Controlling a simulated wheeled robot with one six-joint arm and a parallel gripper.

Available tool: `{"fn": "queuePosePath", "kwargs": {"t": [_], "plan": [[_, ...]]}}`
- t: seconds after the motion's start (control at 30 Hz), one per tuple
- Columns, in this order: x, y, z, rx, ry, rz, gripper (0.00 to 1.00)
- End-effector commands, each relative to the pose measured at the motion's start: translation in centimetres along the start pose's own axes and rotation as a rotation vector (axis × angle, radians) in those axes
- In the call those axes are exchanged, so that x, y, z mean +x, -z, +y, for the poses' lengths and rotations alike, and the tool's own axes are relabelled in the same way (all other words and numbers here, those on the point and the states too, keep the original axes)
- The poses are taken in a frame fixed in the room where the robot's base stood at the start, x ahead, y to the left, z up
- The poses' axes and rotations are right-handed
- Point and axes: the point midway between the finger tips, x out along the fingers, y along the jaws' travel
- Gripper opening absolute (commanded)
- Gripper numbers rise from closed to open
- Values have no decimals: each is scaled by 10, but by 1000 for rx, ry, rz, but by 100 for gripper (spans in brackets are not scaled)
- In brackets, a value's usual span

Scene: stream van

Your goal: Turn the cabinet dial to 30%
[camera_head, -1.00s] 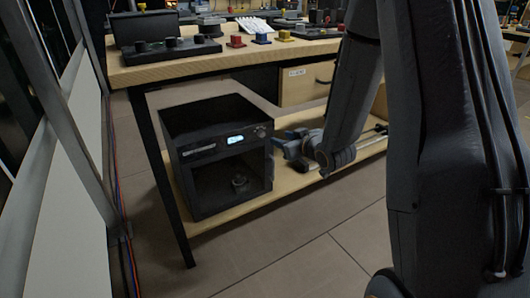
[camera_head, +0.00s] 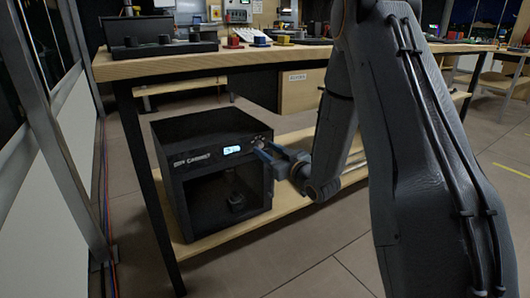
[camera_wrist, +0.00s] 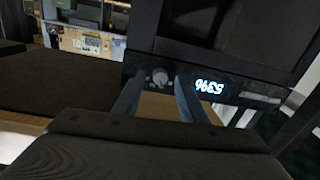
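The black dry cabinet (camera_head: 215,134) stands on the low shelf, its lit display (camera_head: 232,150) on the upper front. In the wrist view the picture is turned over; the display (camera_wrist: 209,87) appears to read about 53%. The round grey dial (camera_wrist: 160,77) sits on the panel beside the display. My gripper (camera_head: 268,156) is at the cabinet's upper right front. In the wrist view its two blue-grey fingers (camera_wrist: 157,92) are apart, one on each side of the dial. I cannot tell whether they touch it. A small dark object (camera_head: 237,201) shows behind the cabinet's window.
The wooden worktop (camera_head: 190,64) overhangs the cabinet, with a black rack (camera_head: 160,46) and coloured blocks on it. A dark table leg (camera_head: 150,190) stands just left of the cabinet. A labelled drawer (camera_head: 300,88) is behind my arm. The floor in front is clear.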

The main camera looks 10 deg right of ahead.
Motion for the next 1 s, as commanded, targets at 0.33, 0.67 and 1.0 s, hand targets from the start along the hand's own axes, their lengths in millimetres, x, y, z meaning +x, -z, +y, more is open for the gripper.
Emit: {"fn": "queuePosePath", "kwargs": {"t": [0.33,0.67,1.0], "plan": [[13,0,0,1,1,0,38],[13,0,0,1,0,-1,0],[12,1,0,-47,1,-4,0]]}}
